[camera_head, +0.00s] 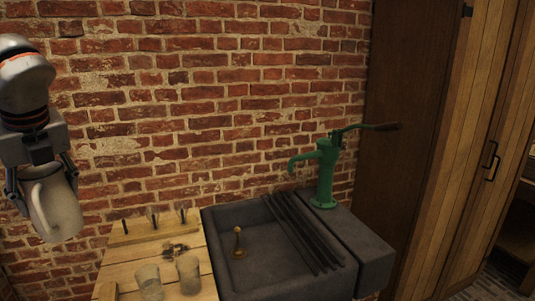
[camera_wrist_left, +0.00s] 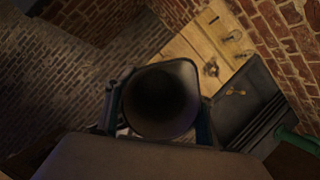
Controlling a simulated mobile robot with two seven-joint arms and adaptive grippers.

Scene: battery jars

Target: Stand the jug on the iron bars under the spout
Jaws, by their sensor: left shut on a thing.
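My left gripper (camera_head: 42,178) is shut on a pale grey jug (camera_head: 58,212), its fingers on either side of it. The jug hangs in the air at the far left, above and left of the wooden worktop, slightly tilted, with its handle towards me. In the left wrist view I look into the dark open mouth of the jug (camera_wrist_left: 162,98). The dark iron bars (camera_head: 300,232) lie across the right part of the stone sink. The green pump's spout (camera_head: 302,160) reaches left over the sink near the far end of the bars. My right gripper is in neither view.
The stone sink (camera_head: 222,284) holds a small brass object (camera_head: 238,243). Two cloudy jars (camera_head: 188,272) (camera_head: 149,282) and small metal pieces stand on the wooden worktop (camera_head: 212,288). A pegged wooden rack (camera_head: 153,226) is at its back. The bars are clear. A brick wall stands behind.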

